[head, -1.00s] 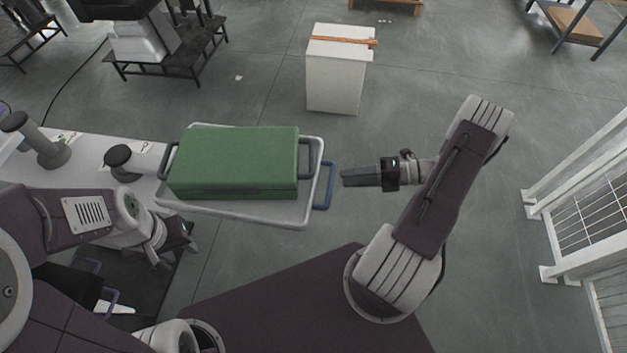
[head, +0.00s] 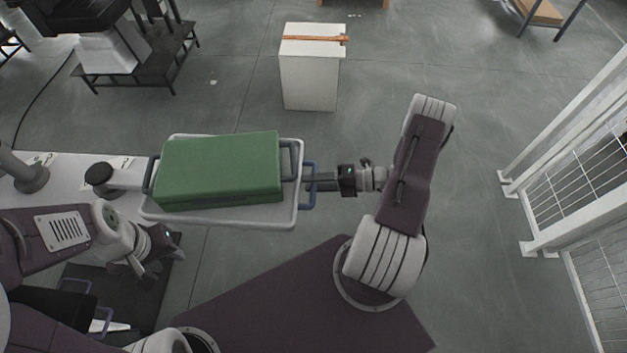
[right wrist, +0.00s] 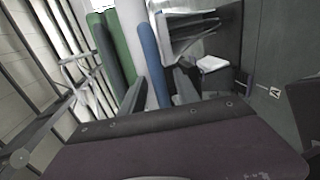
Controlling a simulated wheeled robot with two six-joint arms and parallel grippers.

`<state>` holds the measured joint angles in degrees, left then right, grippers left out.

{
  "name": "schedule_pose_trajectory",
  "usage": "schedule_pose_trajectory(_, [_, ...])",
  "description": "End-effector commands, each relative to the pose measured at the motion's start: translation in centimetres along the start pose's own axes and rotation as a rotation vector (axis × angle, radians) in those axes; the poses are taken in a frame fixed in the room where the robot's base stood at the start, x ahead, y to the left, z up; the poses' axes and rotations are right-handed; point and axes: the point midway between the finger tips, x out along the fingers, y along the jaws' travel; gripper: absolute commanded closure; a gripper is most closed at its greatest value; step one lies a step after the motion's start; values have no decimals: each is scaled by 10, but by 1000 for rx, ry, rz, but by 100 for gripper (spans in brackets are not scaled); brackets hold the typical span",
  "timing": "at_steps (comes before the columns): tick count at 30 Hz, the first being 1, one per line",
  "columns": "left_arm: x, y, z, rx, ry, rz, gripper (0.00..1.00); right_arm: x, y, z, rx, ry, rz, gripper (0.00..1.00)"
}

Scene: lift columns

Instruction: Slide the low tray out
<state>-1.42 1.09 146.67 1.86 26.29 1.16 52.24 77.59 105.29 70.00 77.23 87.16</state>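A pale grey tray (head: 220,220) carries a green block (head: 220,168) with a dark grey handle at each end. A blue handle (head: 309,200) sticks out past the tray's right rim; whether it joins this tray or one hidden beneath, I cannot tell. My right gripper (head: 308,181) is at the blue handle from the right. In the right wrist view the blue bar (right wrist: 152,60) stands between its dark fingers (right wrist: 158,90), which are apart. My left gripper (head: 158,257) is open and empty, below and left of the tray.
A white bench (head: 67,170) with grey knobbed posts stands left of the tray. A dark platform (head: 130,290) lies low under my left arm. A white cabinet (head: 310,82) stands behind, and white railings (head: 555,150) at the right. The floor between is clear.

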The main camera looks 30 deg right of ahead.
Motion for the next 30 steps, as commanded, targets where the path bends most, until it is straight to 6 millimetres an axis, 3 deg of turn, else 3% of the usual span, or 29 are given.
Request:
schedule_pose_trajectory(4, [0, 0, 0, 0, 0, 0, 62, 0, 0, 0, 0, 0, 0, 62])
schedule_pose_trajectory(8, [0, 0, 0, 0, 0, 0, 62, 0, 0, 0, 0, 0, 0, 95])
schedule_pose_trajectory(9, [0, 0, 0, 0, 0, 0, 62, 0, 0, 0, 0, 0, 0, 100])
schedule_pose_trajectory(30, [0, 0, 0, 0, 0, 0, 62, 0, 0, 0, 0, 1, -1, 100])
